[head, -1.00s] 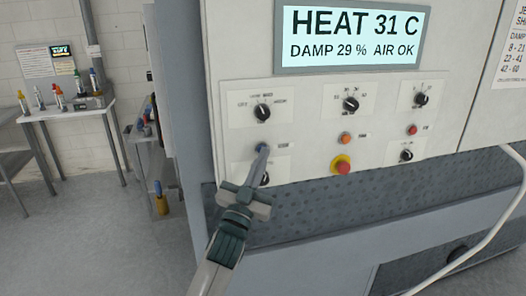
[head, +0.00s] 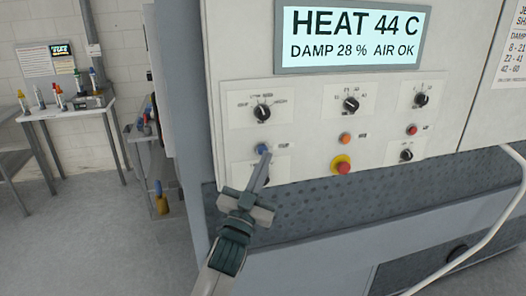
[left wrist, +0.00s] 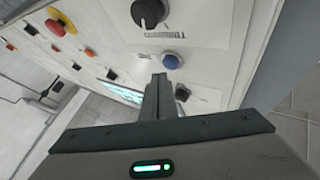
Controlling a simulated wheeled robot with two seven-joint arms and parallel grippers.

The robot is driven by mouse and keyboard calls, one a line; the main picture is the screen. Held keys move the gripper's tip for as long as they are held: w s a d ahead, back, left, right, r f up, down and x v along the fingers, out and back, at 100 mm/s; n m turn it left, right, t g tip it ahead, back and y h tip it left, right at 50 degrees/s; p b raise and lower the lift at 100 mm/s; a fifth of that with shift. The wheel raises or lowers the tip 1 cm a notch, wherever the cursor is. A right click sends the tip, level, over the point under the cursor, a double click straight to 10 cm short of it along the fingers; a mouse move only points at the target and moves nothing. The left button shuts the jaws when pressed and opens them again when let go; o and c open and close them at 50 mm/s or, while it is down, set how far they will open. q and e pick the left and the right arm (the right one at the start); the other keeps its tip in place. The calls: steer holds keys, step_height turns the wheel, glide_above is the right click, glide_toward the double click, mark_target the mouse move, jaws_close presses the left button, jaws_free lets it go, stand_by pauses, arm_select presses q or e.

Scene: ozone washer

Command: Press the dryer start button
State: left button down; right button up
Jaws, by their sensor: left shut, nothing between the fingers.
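The dryer's control panel (head: 305,125) fills the middle of the head view, with a display (head: 352,36) above it reading HEAT 44 C, DAMP 28 %, AIR OK. A blue button (head: 262,150) is at the panel's lower left; it also shows in the left wrist view (left wrist: 172,61). My left gripper (head: 266,153) is shut and empty. Its tips are just below and right of the blue button in the head view, apart from its face as far as I can tell. The fingers also show in the left wrist view (left wrist: 159,80). My right gripper is out of view.
Black knobs (head: 263,112) sit above the button, and a knob below it is partly hidden by my gripper. An orange button (head: 345,138) and a red-on-yellow button (head: 342,166) lie to the right. A white hose (head: 494,232) hangs at far right.

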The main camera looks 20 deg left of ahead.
arm_select(q)
steer(key=shift+s+d+p, duration=0.25)
steer(key=shift+s+d, duration=0.45)
steer(key=shift+s, duration=0.35)
steer(key=shift+s+d+p, duration=0.2)
steer(key=shift+s+d, duration=0.5)
steer(key=shift+s, duration=0.35)
steer(key=shift+f, duration=0.1)
